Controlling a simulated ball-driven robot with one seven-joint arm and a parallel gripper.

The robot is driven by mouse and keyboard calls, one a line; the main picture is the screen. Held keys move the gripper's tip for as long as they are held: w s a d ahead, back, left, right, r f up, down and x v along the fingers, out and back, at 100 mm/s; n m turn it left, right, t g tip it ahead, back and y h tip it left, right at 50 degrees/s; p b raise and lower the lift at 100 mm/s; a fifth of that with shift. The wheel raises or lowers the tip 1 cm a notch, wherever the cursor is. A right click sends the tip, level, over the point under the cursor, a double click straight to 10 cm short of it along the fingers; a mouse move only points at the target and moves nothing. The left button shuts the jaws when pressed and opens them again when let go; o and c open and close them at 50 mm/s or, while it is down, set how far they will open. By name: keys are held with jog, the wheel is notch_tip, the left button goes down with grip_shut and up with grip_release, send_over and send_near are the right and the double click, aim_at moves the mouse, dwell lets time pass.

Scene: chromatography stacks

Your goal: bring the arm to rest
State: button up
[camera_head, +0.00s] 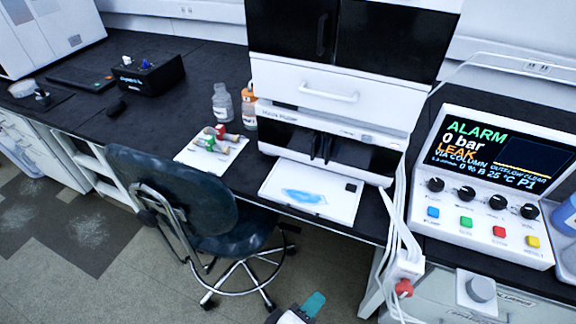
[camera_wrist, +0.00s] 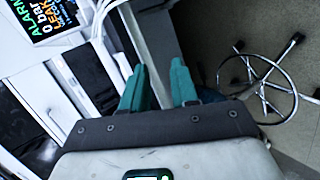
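My gripper (camera_wrist: 160,78) shows in the wrist view with two teal fingers spread apart and nothing between them. In the head view only the tip of my gripper (camera_head: 308,306) shows, at the bottom edge, low in front of the bench and right of the chair. It touches nothing that I can see. Most of my arm is out of the picture.
A dark office chair (camera_head: 190,205) stands at the bench; its base (camera_wrist: 262,88) also shows in the wrist view. The chromatography stack (camera_head: 325,95), a tray with blue liquid (camera_head: 325,212) and a control panel (camera_head: 490,185) reading "ALARM 0 bar LEAK" are on the black bench (camera_head: 190,85). White tubes hang over the edge to a red-knobbed valve (camera_head: 403,288).

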jog(key=s+d+f+m+g+y+p, duration=0.1)
jog(key=s+d+f+m+g, duration=0.15)
jog(key=d, duration=0.55)
jog(key=s+d+f+m+g+y, duration=0.1)
jog(key=s+d+f+m+g, duration=0.2)
jog(key=d, duration=0.6)
jog(key=s+d+r+m+g+y+p, duration=0.1)
jog(key=s+d+r+m+g+y, duration=0.1)
jog(key=s, duration=0.6)
jog(key=d+r+m+y, duration=0.1)
jog(key=d+m+y, duration=0.1)
jog(key=d+y, duration=0.1)
jog(key=shift+d+m+g, duration=0.35)
jog(key=shift+d, duration=0.15)
jog(key=shift+s, duration=0.1)
